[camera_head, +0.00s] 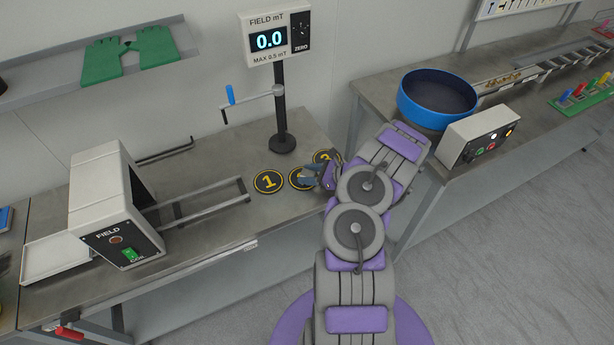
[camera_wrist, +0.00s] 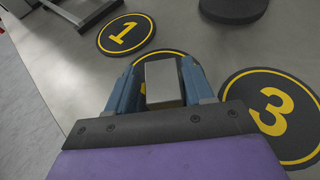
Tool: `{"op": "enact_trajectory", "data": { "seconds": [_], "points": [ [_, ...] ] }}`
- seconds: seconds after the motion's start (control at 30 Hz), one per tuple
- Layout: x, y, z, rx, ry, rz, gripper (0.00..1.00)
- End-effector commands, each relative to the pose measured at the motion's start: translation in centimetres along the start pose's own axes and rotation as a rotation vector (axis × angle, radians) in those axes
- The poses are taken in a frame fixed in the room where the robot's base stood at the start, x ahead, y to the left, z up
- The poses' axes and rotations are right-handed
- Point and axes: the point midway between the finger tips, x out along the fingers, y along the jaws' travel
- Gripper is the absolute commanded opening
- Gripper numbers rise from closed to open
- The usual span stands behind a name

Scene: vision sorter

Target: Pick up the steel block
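The steel block (camera_wrist: 164,77) is a plain grey block in the wrist view. It stands over the middle black disc (camera_wrist: 152,54) with a yellow rim, between the two fingers of my gripper (camera_wrist: 162,82). The blue-grey fingers are spread on either side of the block. A thin strip of the disc's yellow mark shows between the left finger and the block, and the right finger is very close to it. In the head view my gripper (camera_head: 318,178) is low over the middle disc (camera_head: 299,179), and the block is hidden.
Disc 1 (camera_head: 268,182) lies left of my gripper, and disc 3 (camera_wrist: 275,112) lies right. A field meter (camera_head: 275,38) stands on a post behind. A white coil box (camera_head: 112,205) with rails is at the left. A blue bowl (camera_head: 437,92) and control box (camera_head: 477,139) stand on the right bench.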

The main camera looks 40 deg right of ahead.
Motion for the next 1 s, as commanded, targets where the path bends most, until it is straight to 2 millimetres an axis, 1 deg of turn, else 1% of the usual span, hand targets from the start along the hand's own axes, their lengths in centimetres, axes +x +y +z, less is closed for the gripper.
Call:
{"op": "enact_trajectory", "data": {
  "seconds": [0.03, 0.07, 0.5, 0.53, 0.83, 1.0],
  "points": [
    [-0.01, -0.01, -0.02, 0.000, 0.000, 0.000, 0.47],
    [-0.01, -0.01, -0.02, 0.000, 0.000, 0.000, 0.44],
    [0.15, 0.34, 0.11, -0.002, 0.002, 0.000, 0.02],
    [0.15, 0.33, 0.11, -0.002, 0.002, 0.000, 0.00],
    [-0.04, 0.06, 0.10, 0.000, 0.000, 0.000, 0.00],
    [-0.31, 0.08, 0.88, -0.001, -0.002, -0.001, 0.00]
  ]
}}
